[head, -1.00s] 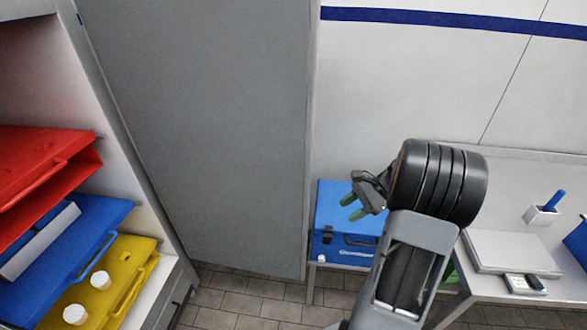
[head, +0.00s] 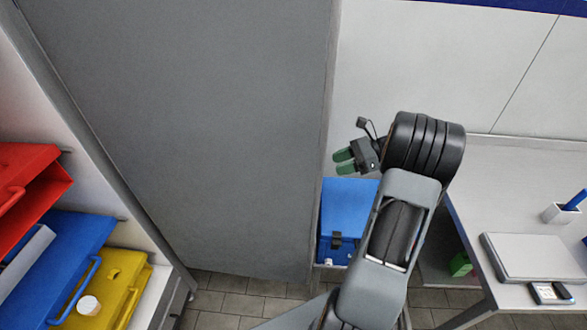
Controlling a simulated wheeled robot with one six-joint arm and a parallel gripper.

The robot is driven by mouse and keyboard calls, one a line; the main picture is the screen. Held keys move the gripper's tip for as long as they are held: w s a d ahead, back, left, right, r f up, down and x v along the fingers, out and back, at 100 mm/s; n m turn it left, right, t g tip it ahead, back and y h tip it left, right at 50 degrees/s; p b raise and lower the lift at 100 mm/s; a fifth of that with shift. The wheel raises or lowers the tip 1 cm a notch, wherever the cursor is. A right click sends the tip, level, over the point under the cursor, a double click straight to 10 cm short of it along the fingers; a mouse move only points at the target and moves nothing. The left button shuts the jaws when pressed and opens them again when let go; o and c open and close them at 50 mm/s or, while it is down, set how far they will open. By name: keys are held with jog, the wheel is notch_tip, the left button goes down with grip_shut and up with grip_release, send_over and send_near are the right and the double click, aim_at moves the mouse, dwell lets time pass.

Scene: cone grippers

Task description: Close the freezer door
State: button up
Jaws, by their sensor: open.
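The freezer door (head: 185,130) is a tall grey panel at the left centre of the head view. It stands open, swung out from the freezer opening at the left. My gripper (head: 342,162) has green fingertips, which are spread apart with nothing between them. It is in front of the wall, just right of the door's free edge in the picture. I cannot tell whether it touches the door. The door's top is out of view.
Inside the freezer are a red drawer (head: 38,175), a blue drawer (head: 62,255) and a yellow drawer (head: 118,283). A blue box (head: 347,205) is behind my arm. A table (head: 505,200) at the right holds a flat scale (head: 530,260) and a pen cup (head: 561,213).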

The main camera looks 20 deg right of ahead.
jog(key=p+x, duration=0.1)
jog(key=x, duration=1.2)
jog(key=shift+p, duration=0.3)
jog(key=shift+a, duration=0.15)
grip_shut()
